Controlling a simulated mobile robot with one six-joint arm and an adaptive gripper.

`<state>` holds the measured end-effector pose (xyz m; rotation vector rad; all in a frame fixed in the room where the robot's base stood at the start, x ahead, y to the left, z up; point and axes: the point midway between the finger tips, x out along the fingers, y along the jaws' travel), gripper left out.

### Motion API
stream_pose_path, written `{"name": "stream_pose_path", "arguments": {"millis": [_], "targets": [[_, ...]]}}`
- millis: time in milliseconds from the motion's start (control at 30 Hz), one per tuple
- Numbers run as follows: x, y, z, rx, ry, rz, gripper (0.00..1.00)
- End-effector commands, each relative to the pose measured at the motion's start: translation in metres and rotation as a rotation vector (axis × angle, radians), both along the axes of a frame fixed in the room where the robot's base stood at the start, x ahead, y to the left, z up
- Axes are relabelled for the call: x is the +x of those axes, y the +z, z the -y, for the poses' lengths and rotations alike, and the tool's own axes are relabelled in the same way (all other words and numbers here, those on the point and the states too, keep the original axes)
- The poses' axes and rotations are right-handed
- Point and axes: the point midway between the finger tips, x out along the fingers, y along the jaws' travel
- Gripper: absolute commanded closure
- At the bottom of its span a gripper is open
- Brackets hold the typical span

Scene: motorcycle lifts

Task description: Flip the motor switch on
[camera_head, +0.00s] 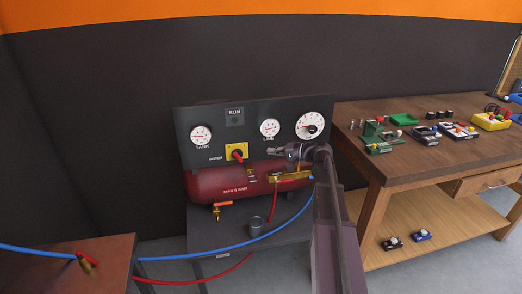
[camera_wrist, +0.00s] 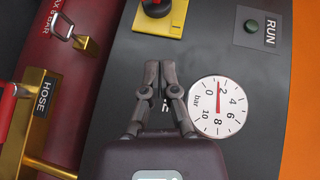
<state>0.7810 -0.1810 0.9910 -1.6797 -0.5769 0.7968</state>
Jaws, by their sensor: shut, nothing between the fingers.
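The motor switch (camera_head: 237,154) is a red handle on a yellow plate beside the word MOTOR, low on the dark panel above the red tank. In the wrist view its yellow plate (camera_wrist: 173,20) and part of a red and black knob (camera_wrist: 156,6) show at the top edge, partly cut off. My gripper (camera_head: 272,150) is to the right of the switch, in front of the panel and apart from the switch. In the wrist view my gripper (camera_wrist: 160,70) has its fingers together with nothing held, pointing toward the switch plate.
The RUN lamp (camera_head: 235,120) looks dark green. Below are the red tank (camera_head: 225,187), brass fittings and a blue hose (camera_head: 285,229). A wooden workbench (camera_head: 405,166) stands at right.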

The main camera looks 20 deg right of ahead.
Motion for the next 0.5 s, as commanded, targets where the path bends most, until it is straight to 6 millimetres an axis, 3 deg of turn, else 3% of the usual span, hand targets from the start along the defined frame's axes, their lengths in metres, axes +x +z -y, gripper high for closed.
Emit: {"name": "stream_pose_path", "arguments": {"millis": [200, 500], "targets": [[-0.015, 0.010, 0.015, -0.001, 0.000, 0.001, 1.00], [-0.019, 0.011, 0.018, -0.001, 0.001, 0.000, 1.00]]}}
